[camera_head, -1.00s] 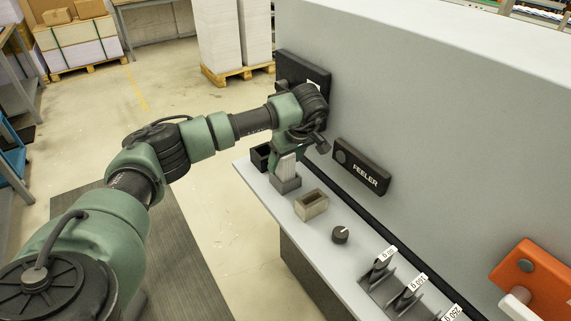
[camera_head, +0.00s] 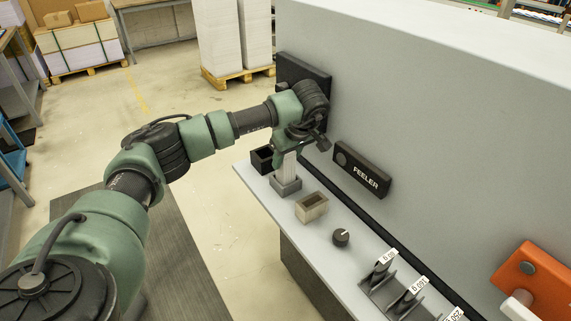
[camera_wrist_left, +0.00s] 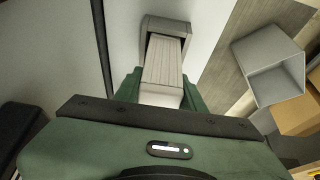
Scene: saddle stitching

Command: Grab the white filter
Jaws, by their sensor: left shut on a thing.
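The white filter (camera_head: 290,167) is a pale ribbed block standing upright in a grey open holder (camera_head: 285,188) on the ledge. In the left wrist view the filter (camera_wrist_left: 164,62) reaches from the holder (camera_wrist_left: 166,27) to my fingers. My left gripper (camera_wrist_left: 161,92) is shut on the filter, with one green finger on each side of its near end. In the head view my left gripper (camera_head: 286,157) is partly hidden by its wrist. The filter's lower end is inside the holder. My right gripper is out of view.
A black open box (camera_head: 262,161) and a beige open box (camera_head: 311,207) flank the holder on the ledge. A dark knob (camera_head: 341,237) and numbered levers (camera_head: 405,300) lie nearer. The grey machine wall with a black FEELER panel (camera_head: 362,170) rises close on the right.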

